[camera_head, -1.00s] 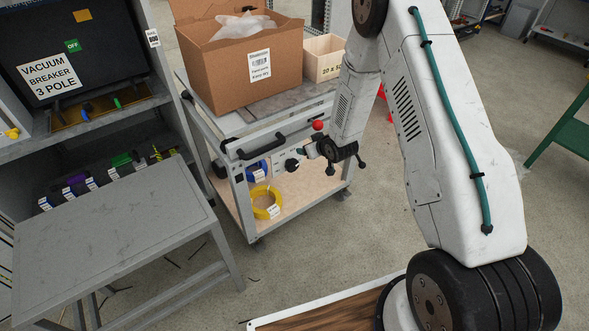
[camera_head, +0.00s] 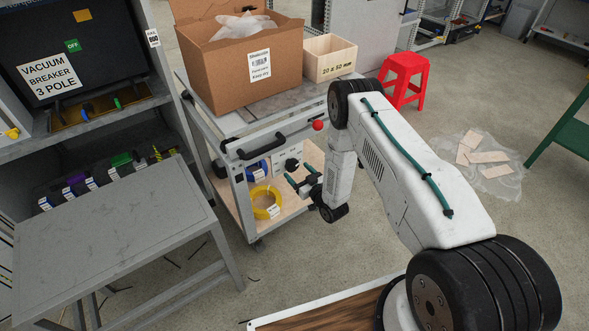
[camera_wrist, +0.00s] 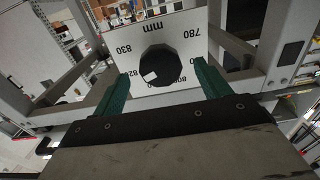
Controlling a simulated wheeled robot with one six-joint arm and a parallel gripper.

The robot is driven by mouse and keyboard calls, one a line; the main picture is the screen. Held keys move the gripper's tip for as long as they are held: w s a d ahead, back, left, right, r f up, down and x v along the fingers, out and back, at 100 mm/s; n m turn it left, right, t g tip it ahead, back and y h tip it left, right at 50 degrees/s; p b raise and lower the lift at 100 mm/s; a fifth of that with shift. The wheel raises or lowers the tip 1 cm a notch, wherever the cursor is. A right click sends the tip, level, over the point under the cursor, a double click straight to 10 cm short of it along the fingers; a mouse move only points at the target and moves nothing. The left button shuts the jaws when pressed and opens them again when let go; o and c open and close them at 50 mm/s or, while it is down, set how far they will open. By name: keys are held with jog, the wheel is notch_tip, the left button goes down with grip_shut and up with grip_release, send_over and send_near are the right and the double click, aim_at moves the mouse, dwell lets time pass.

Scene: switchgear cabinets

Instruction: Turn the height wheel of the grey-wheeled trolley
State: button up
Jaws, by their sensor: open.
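The trolley (camera_head: 236,196) stands in the middle of the head view, with a grey frame and a black push handle. Its height wheel (camera_head: 292,165) is a small black knob on a pale plate below the handle. In the wrist view the wheel (camera_wrist: 160,66) is black and faceted, with a white mark, on a white dial plate (camera_wrist: 188,18) marked in mm. My gripper (camera_head: 301,175) has green fingers and is open. In the wrist view the fingers stand left and right of the wheel, with visible gaps. I cannot tell whether the tips reach its depth.
A red-tipped lever (camera_head: 318,125) sticks out near the handle. A cardboard box (camera_head: 225,75) and a wooden box (camera_head: 330,62) stand on the trolley top; a yellow coil (camera_head: 264,203) sits on its lower shelf. A grey table (camera_head: 110,225) is at the left, a red stool (camera_head: 404,78) behind.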

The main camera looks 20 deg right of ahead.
aim_at(294, 168)
jog(key=shift+x, duration=1.55)
jog(key=c, duration=1)
